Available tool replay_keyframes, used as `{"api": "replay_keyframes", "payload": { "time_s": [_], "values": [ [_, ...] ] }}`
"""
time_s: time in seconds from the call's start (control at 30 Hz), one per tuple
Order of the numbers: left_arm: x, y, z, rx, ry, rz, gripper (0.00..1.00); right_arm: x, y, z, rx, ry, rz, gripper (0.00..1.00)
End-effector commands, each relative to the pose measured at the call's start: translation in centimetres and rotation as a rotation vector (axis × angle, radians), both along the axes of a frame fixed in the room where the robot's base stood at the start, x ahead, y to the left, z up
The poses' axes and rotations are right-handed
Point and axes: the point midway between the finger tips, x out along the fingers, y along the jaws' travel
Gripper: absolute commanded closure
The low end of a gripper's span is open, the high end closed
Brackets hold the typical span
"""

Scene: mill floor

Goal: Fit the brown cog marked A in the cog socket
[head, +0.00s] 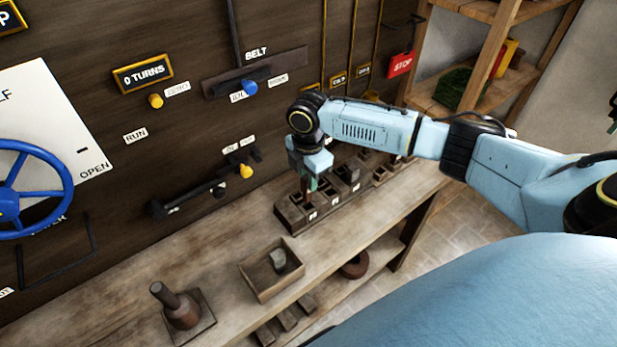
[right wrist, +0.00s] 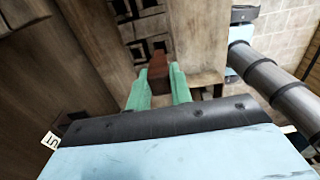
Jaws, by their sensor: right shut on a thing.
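My right gripper (head: 306,186) is low over a dark wooden rack (head: 288,216) of square compartments on the bench. In the right wrist view its green fingers (right wrist: 165,88) are shut on a reddish-brown block, which I take for the brown cog (right wrist: 158,66). In the head view the cog is a narrow brown shape just under the gripper. Its mark A does not show. The cog's lower end is over or in the rack; I cannot tell which. I cannot tell which opening is the cog socket. My left gripper is not in view.
An open wooden box (head: 258,284) with a grey lump and a post on a square base (head: 183,312) stand on the bench. A brown round piece (head: 355,265) lies on the lower shelf. Wall levers (head: 245,171) and a blue handwheel (head: 30,190) stick out at left.

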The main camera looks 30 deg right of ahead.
Motion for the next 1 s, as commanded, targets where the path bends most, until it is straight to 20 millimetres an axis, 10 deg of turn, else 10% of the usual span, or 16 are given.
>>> {"api": "replay_keyframes", "payload": {
  "time_s": [1.0],
  "values": [
    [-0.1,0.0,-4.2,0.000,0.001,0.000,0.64,0.0,0.0,-4.5,0.000,-0.001,0.000,1.00]
  ]
}}
